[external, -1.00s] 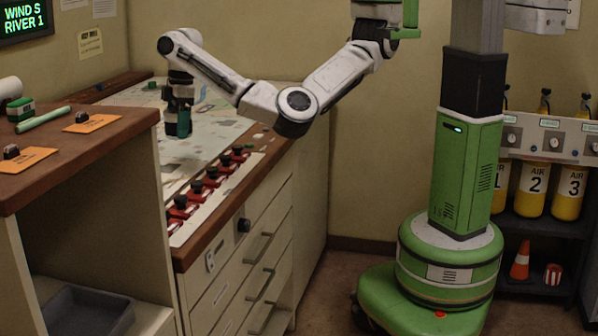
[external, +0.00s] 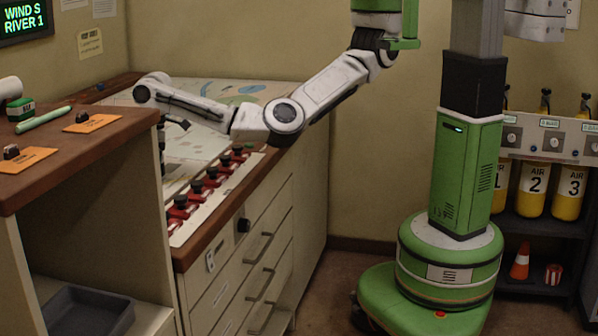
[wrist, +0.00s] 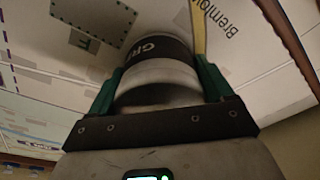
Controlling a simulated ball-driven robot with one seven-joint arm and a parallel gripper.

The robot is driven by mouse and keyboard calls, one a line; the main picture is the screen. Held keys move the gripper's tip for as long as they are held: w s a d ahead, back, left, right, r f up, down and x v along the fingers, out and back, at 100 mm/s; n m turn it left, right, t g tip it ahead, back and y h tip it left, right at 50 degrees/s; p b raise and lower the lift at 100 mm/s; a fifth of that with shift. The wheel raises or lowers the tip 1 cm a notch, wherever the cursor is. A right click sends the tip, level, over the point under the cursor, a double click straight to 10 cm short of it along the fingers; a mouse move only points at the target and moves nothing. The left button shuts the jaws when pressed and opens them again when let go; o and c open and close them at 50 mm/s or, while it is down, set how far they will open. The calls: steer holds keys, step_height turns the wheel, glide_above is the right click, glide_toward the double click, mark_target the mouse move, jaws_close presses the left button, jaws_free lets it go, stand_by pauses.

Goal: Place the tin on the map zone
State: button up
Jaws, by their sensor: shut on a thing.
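My gripper (wrist: 158,84) has green fingers. They are shut on the tin (wrist: 158,72), a pale cylinder with a dark band and partly seen lettering. The map (external: 205,148) covers the sloping console top and also shows beneath the tin in the wrist view (wrist: 262,62). A grey-green patch with a dotted edge (wrist: 95,14) lies on the map, up and left of the tin in the wrist view. I cannot tell whether the tin touches the map.
A row of red-based switches with black knobs (external: 197,189) runs along the console's front strip. The raised cabinet top (external: 95,143) at left holds orange cards, stamps and a green rod (external: 43,118). The map's far right part is clear.

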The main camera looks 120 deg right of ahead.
steer(key=shift+f, duration=0.1)
steer(key=o, duration=1.1)
steer(key=shift+o, duration=0.2)
steer(key=r, duration=0.4)
steer(key=s+r, duration=0.1)
steer(key=r, duration=0.3)
steer(key=r+p, duration=0.1)
steer(key=r, duration=0.3)
steer(key=shift+s+r, duration=0.1)
steer(key=shift+s, duration=0.3)
